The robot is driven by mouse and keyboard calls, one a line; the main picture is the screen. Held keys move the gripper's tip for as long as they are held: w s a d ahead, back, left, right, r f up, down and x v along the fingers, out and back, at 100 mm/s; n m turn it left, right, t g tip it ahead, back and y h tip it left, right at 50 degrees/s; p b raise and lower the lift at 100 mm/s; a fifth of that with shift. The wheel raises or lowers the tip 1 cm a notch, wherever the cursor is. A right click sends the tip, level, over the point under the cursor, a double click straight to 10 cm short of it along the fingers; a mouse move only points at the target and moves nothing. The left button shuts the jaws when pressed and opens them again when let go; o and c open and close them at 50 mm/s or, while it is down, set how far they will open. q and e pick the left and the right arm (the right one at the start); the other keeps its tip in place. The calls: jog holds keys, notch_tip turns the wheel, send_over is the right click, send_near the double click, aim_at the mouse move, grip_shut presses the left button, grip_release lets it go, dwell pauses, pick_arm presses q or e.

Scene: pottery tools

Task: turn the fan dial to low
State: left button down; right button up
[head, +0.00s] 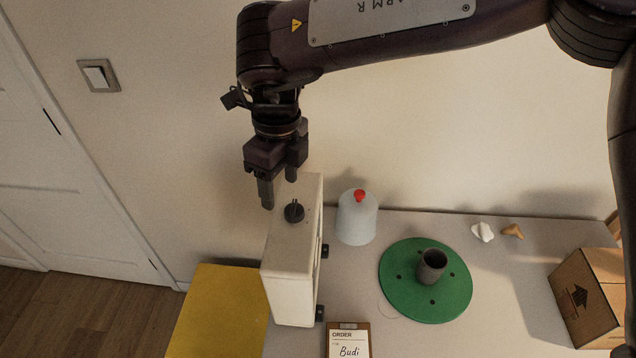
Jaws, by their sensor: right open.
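The fan is a cream box-shaped unit (292,248) standing upright at the left end of the table. Its black dial (294,211) sits on the top face, with a raised ridge across it. The dial's markings are too small to read. My right gripper (279,190) points down above the rear part of the fan's top, slightly behind and left of the dial in the picture. Its two fingers are apart and nothing is between them. They do not appear to touch the dial. My left gripper is not in view.
A green disc (400,296) carries a dark cup (432,266). The wall is close behind.

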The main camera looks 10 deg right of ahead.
aim_at(294, 206)
jog(key=shift+w+d+r+h, duration=0.15)
jog(key=shift+d+r, duration=0.05)
jog(key=shift+d, duration=0.35)
jog(key=shift+w+d+r+h, duration=0.15)
jog(key=shift+d+r, duration=0.05)
jog(key=shift+d, duration=0.6)
jog(key=f, duration=0.2)
jog(key=f+p, duration=0.1)
jog(key=f, duration=0.1)
jog(key=f+p, duration=0.1)
jog(key=f, duration=0.1)
jog(key=shift+s+a, duration=0.1)
jog(key=shift+a, duration=0.25)
jog(key=shift+d+f, duration=0.1)
jog(key=shift+f, duration=0.5)
jog(key=c, duration=1)
